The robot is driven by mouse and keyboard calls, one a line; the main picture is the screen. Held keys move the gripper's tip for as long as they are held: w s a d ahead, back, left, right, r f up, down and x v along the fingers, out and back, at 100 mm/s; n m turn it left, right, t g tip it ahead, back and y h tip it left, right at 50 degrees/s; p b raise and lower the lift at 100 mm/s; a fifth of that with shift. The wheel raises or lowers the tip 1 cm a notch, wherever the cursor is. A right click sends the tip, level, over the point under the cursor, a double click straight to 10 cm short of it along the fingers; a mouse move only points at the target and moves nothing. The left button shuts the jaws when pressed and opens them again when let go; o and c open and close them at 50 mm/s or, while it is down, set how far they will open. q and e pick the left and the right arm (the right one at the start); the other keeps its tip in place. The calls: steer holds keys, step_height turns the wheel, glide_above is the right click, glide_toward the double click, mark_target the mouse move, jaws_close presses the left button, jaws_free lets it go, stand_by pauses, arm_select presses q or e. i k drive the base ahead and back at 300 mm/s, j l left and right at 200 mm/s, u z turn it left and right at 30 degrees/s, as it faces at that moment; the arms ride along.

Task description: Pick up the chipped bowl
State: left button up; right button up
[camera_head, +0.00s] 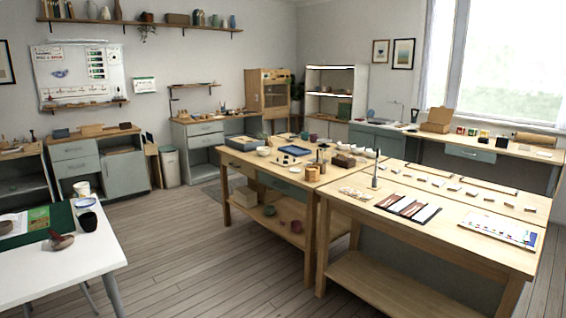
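Several small bowls and cups show on and under the middle wooden table (237,160). A white bowl (263,151) stands near its left side, and another white piece (281,141) stands farther back. At this distance no chip can be made out, so I cannot tell which is the chipped bowl. Neither of my grippers is in view.
A white table (95,262) at the front left holds cups, a green mat and a brown object. A nearer wooden table (440,238) at the right holds small pieces and tools. Bare wooden floor (190,265) lies between the tables. Cabinets line the walls.

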mark_target(263, 151)
steer(key=i+j, duration=0.15)
steer(key=i, duration=0.35)
steer(key=i+j+u, duration=0.1)
steer(key=i, duration=0.4)
steer(key=i+j, duration=0.15)
steer(key=i, duration=0.35)
steer(key=i+u, duration=0.1)
steer(key=i, duration=0.5)
steer(key=i+l+u, duration=0.1)
steer(key=i, duration=0.45)
steer(key=i+l+u, duration=0.1)
steer(key=i, duration=0.5)
steer(key=i+l, duration=0.15)
steer(key=i, duration=0.4)
steer(key=i+j, duration=0.2)
steer(key=i, duration=0.25)
steer(key=i+j+z, duration=0.15)
steer(key=i, duration=0.25)
steer(key=i+j, duration=0.3)
steer(key=i+z, duration=0.05)
steer(key=i, duration=0.05)
